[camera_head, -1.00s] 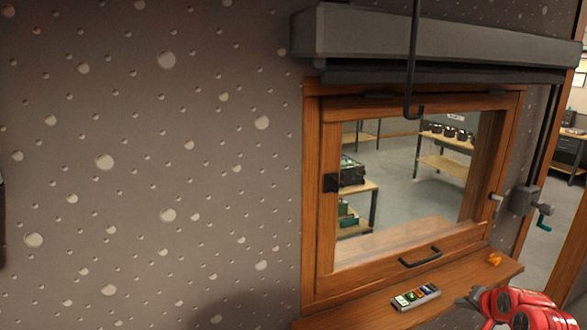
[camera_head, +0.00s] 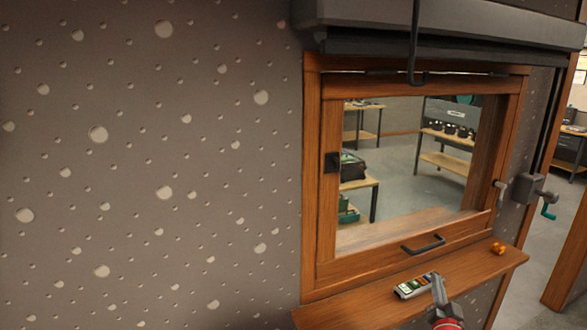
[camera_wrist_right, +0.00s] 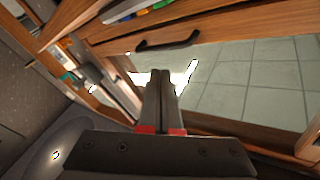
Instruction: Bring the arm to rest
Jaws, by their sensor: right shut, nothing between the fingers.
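The small fader panel (camera_head: 408,288) with coloured caps lies on the wooden sill under the window. It also shows at the top edge of the right wrist view (camera_wrist_right: 122,12), partly cut off. My right gripper (camera_head: 436,278) is at the panel's right end in the head view and points up in the picture; it partly overlaps the panel, and I cannot tell whether they touch. In the right wrist view its two fingers (camera_wrist_right: 163,76) are together with nothing between them. My left gripper is not in view.
The wooden sill (camera_head: 370,312) juts from the wall. The window has a black handle (camera_head: 424,244). A small orange object (camera_head: 498,248) sits at the sill's right end. A crank box (camera_head: 527,188) is on the right wall. The wall at left is bare.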

